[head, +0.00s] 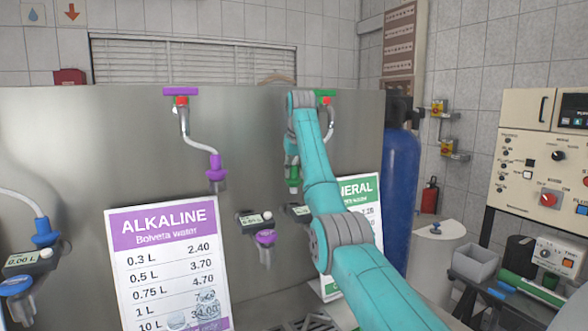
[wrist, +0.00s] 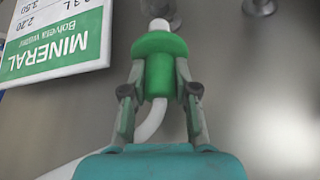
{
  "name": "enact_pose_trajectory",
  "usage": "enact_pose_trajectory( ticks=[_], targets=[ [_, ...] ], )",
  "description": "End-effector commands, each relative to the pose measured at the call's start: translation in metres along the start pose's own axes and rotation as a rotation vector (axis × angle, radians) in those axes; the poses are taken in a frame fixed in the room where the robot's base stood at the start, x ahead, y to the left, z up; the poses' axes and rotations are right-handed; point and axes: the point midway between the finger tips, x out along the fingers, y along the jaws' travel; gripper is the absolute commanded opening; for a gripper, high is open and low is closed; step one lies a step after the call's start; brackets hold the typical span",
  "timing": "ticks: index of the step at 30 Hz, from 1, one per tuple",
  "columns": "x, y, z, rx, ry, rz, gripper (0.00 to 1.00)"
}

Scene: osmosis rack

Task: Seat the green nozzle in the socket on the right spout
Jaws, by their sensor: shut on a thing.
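The green nozzle (wrist: 160,48) is clamped between the two fingers of my gripper (wrist: 160,72) in the wrist view. Its white tip (wrist: 159,25) points to the top of that view, and a white hose (wrist: 150,125) trails from its other end. In the head view the nozzle (head: 293,176) shows at the end of my teal arm, in front of the steel panel. A grey round fitting (wrist: 166,6) shows just beyond the white tip, partly cut off by the frame. I cannot tell whether they touch. The right spout's socket is not clear in the head view; my arm covers part of that area.
The green MINERAL sign (head: 361,200) stands behind my arm. The purple ALKALINE sign (head: 165,260) is to the left, near a hanging purple nozzle (head: 216,168) and a purple socket (head: 265,238). A second grey fitting (wrist: 260,5) is at the wrist view's top right. A blue tank (head: 399,190) stands right.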

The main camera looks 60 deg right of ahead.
Motion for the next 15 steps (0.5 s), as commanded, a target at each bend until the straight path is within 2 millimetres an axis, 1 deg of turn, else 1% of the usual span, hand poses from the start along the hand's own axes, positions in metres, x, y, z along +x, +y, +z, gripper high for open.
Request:
enact_pose_trajectory(
  ticks=[15],
  targets=[
    [0.017,0.000,0.007,0.000,0.000,0.000,0.00]
  ],
)
